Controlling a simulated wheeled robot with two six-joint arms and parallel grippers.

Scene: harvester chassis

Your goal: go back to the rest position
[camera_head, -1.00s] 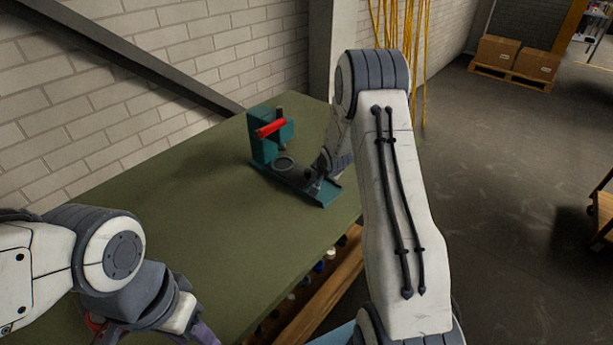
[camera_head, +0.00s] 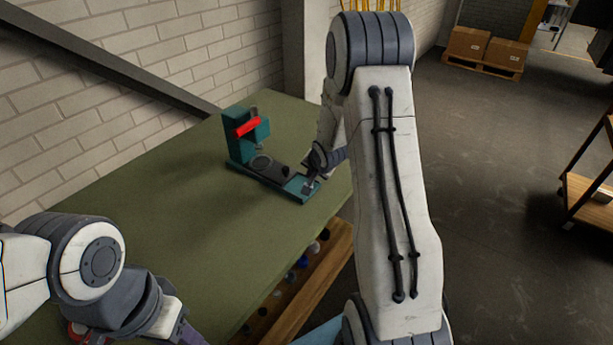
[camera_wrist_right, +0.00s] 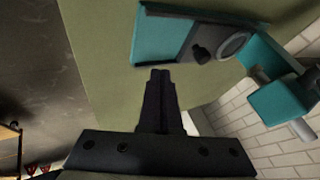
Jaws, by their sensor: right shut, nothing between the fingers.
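My right gripper (camera_wrist_right: 160,76) is shut and empty in the right wrist view, its dark fingers together over the green tabletop. In the head view the right gripper (camera_head: 309,186) is small and partly hidden by my own arm, at the near right end of a teal press (camera_head: 240,150) with a red handle. The press also shows at the top of the right wrist view (camera_wrist_right: 160,38), beyond the fingertips. My left gripper (camera_head: 180,332) is cut off at the bottom left of the head view, and its jaws cannot be made out.
The green table (camera_head: 190,235) is mostly bare around the press. A brick wall (camera_head: 110,110) and a diagonal beam run behind it. Cardboard boxes (camera_head: 468,44) sit on a pallet at the back right. A wooden shelf rack (camera_head: 590,195) stands at the right, with open floor between.

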